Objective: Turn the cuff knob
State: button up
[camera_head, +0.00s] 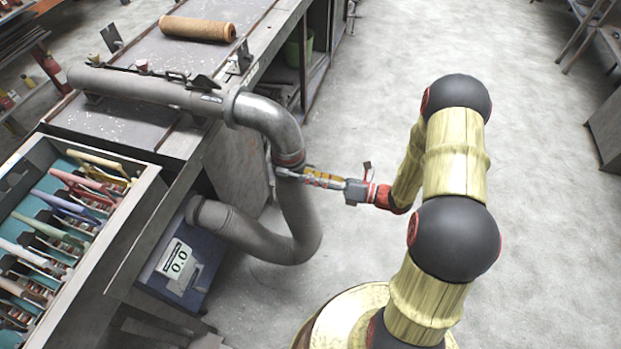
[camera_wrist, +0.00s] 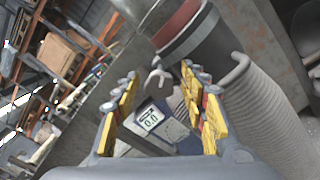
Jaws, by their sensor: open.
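The cuff (camera_head: 290,160) is a banded collar with a reddish stripe, where the shiny metal elbow meets the grey ribbed hose. In the wrist view the cuff (camera_wrist: 190,35) shows a red band and a dark grey band at the top. A small pale grey forked piece (camera_wrist: 160,73), which looks like the cuff knob, shows between my fingertips; I cannot tell whether they touch it. The knob cannot be made out in the head view. My gripper (camera_head: 284,173) reaches in from the right, level with the cuff's lower edge. Its yellow-padded fingers are apart in the wrist view.
The hose (camera_head: 300,220) hangs below the cuff and bends to a blue box (camera_head: 185,270) with a display reading 0.0. A tool drawer (camera_head: 130,205) is at left.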

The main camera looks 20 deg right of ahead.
jog(key=shift+c, duration=0.9)
grip_shut()
